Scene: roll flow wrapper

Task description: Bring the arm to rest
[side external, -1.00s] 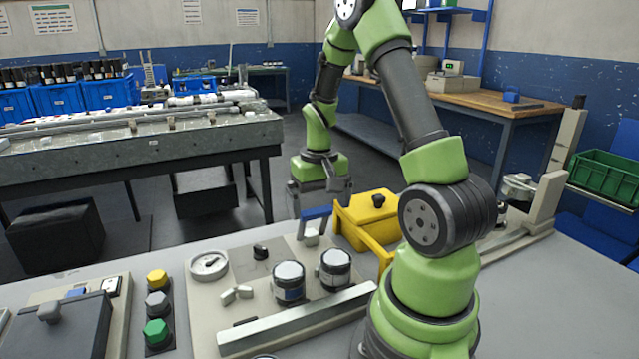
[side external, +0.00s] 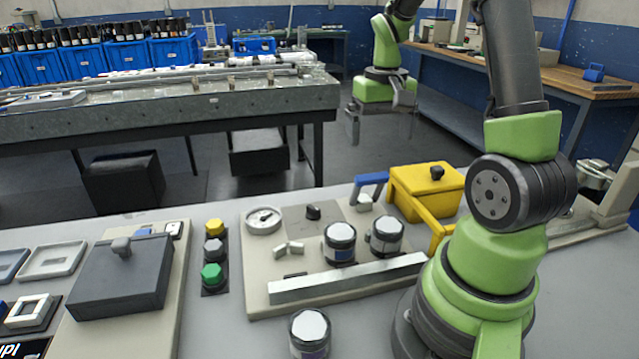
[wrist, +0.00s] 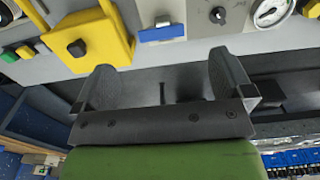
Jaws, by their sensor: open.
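My gripper (side external: 382,122) hangs in the side external view beyond the back edge of the grey worktable, in the air over the dark floor. Its two grey fingers point down and stand apart, with nothing between them. In the wrist view my gripper (wrist: 165,80) also shows spread, empty fingers. My upper arm is cut off by the top of the side external view.
On the worktable are a yellow box (side external: 428,185), a grey panel with a gauge (side external: 263,219), dark jars with white lids (side external: 340,236), a dark lidded box (side external: 122,278) and coloured buttons (side external: 212,274). A metal conveyor table (side external: 180,122) stands behind left. Open floor lies between.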

